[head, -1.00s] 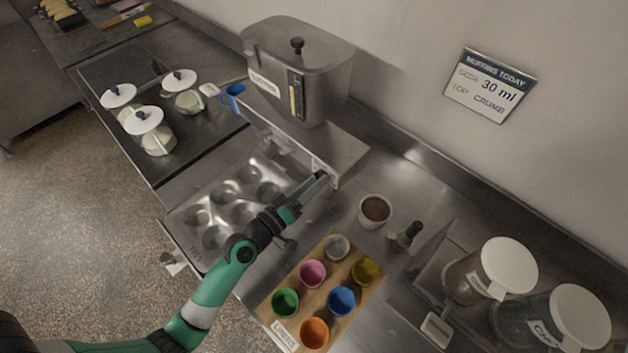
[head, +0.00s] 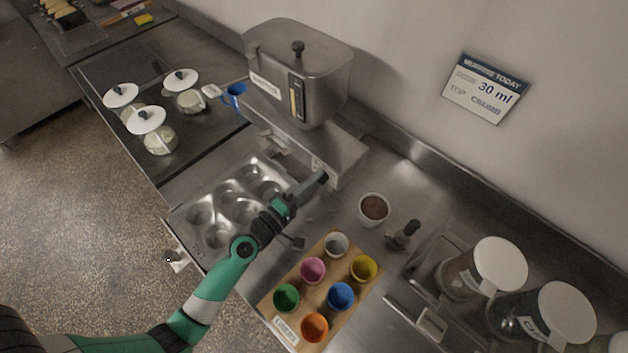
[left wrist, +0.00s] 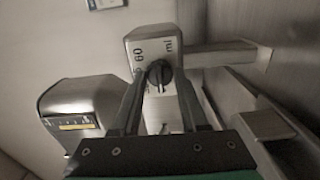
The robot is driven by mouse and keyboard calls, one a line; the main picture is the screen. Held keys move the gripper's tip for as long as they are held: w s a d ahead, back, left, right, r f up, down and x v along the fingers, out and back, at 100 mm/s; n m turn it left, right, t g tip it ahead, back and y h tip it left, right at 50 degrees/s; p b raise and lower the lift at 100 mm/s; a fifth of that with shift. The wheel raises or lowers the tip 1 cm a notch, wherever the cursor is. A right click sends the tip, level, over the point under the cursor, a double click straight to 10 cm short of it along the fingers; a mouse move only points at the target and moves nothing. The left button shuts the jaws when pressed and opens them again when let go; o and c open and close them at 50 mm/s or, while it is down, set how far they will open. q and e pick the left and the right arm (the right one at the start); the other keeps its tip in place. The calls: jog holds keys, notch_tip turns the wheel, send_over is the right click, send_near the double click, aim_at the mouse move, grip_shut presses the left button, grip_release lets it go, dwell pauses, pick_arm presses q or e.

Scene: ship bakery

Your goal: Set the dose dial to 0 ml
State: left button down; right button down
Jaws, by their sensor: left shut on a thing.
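The dose dial (left wrist: 160,75) is a dark round knob on the end face of the dispenser's metal arm, with "60" and "ml" printed near it in the left wrist view. My left gripper (left wrist: 160,88) is shut on the dial, its two dark fingers on either side of it. In the head view the left gripper (head: 322,180) reaches the end of the dispenser base (head: 345,160) and hides the dial. The dial's exact setting is too small to read. My right gripper is not in view.
The batter hopper (head: 300,65) stands above the base. A muffin tin (head: 205,215) lies below the arm. A board of coloured cups (head: 290,270), a brown-filled cup (head: 374,208) and lidded jars (head: 500,262) stand to the right. A wall sign (head: 487,88) reads 30 ml.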

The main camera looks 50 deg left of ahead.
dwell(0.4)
pick_arm(q)
jog(key=shift+c, duration=2.2)
grip_release()
jog(key=shift+s, duration=0.1)
jog(key=s+b, duration=0.2)
jog(key=s, duration=0.9)
jog(key=shift+s+d+b, duration=0.2)
jog(key=shift+d+b, duration=0.2)
jog(key=shift+d, duration=0.05)
